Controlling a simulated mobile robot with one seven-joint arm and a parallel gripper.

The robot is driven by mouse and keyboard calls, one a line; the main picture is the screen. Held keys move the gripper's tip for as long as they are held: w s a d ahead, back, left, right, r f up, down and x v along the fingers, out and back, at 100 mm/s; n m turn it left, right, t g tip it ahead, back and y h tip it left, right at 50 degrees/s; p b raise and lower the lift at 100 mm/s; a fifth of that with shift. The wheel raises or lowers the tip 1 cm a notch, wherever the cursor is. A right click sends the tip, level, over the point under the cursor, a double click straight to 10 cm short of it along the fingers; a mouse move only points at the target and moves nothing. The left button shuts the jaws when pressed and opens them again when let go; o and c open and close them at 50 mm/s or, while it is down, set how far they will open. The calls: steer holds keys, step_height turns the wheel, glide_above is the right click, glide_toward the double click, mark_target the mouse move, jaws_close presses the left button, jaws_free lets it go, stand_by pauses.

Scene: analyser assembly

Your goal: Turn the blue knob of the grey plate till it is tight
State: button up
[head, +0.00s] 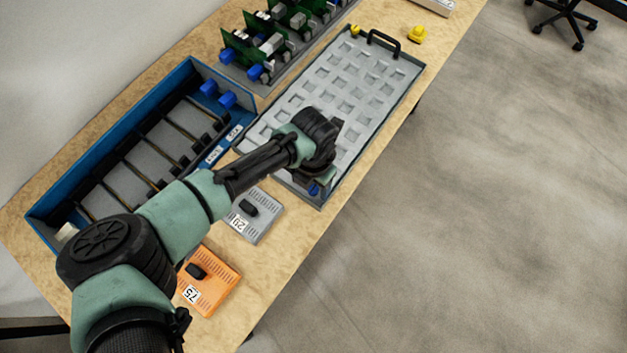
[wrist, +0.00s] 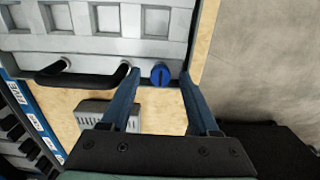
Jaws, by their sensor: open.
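The grey plate (head: 375,112) lies on the wooden table, with rows of square pockets. It also fills the top of the wrist view (wrist: 92,44). The blue knob (wrist: 160,74) sits at the plate's corner, beside a black handle (wrist: 75,80); in the head view the knob (head: 314,190) shows just below my gripper. My gripper (wrist: 160,82) is open, with one blue finger on each side of the knob in the picture. I see gaps between the knob and both fingers. I cannot tell how far the fingertips reach down along it.
A blue bin (head: 45,213) with black dividers stands left of the plate. A grey module (head: 262,222) and an orange module (head: 222,284) lie near the arm. Green circuit boards (head: 240,50) stand behind. A yellow piece (head: 417,34) lies beyond the plate. The floor to the right is open.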

mark_target(313, 188)
step_height(313, 188, up, 13)
steer(key=shift+b, duration=0.45)
stand_by(0.4)
